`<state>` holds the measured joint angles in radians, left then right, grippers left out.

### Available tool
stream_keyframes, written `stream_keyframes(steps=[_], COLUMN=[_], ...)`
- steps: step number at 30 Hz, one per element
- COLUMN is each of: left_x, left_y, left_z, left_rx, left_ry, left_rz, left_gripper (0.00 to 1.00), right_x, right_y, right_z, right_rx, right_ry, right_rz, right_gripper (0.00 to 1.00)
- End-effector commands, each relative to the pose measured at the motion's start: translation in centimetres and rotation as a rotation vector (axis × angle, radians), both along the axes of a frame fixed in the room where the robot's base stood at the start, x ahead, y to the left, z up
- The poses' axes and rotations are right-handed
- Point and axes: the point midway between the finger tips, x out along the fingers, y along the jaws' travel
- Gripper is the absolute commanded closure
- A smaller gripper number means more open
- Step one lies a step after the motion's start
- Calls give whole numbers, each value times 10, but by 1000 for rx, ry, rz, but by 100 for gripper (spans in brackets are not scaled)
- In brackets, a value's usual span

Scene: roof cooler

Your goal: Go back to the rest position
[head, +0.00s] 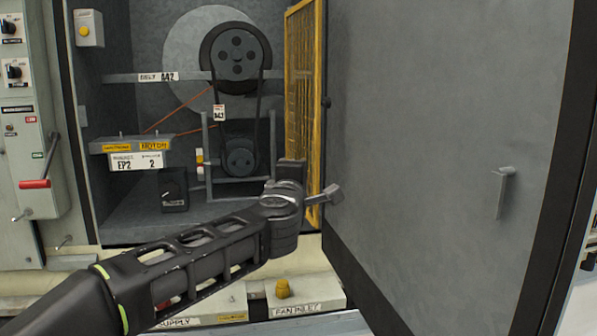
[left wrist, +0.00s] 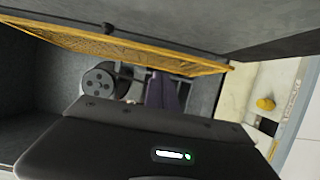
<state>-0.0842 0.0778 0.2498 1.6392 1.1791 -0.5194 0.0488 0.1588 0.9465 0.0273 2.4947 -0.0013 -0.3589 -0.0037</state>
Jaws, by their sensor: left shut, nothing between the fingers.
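My left arm reaches in from the lower left in the head view. Its gripper (head: 328,194) is shut and empty, in front of the open cabinet, close to the inner edge of the big grey door (head: 440,130). The left wrist view looks past my dark wrist housing to the yellow mesh guard (left wrist: 115,45) and a dark pulley (left wrist: 100,80). My right gripper is in neither view.
The cabinet holds a large upper pulley (head: 236,55) with a belt, a lower pulley (head: 239,158) and a yellow mesh guard (head: 300,80). A red-handled switch box (head: 30,150) stands at the left. A yellow knob (head: 282,288) sits on the front ledge below.

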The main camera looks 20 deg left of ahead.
Motion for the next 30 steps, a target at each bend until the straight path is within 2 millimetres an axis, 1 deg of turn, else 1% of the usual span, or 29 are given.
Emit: stream_keyframes(steps=[1, 3, 6, 17, 20, 22, 23, 26, 27, 29, 30], left_x=[-8, -15, -21, -22, -22, -21, -20, -11, -7, -3, -1], left_y=[-3, -6, -9, -10, -13, -21, -25, -44, -52, -63, -70], left_z=[1, 1, 0, 0, 2, -5, -12, -57, -81, -122, -152], left_rx=[1, 0, 0, 3, 38, 103, 143, 283, 338, 421, 475], left_ry=[-1, -1, 0, 1, -6, -4, 2, 56, 86, 138, 176], left_rz=[-1, 0, 0, -2, -14, -36, -49, -106, -133, -177, -211], left_gripper=[100, 100, 100, 100, 100, 100, 100, 100, 100, 100, 100], right_x=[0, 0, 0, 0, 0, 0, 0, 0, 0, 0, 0], right_y=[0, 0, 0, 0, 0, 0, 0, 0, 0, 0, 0], right_z=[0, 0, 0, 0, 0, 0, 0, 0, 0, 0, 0], right_rx=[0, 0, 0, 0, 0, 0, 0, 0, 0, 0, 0], right_ry=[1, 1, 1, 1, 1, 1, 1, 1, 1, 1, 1], right_rz=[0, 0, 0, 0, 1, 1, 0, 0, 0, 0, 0], right_gripper=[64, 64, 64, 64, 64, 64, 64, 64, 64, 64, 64])
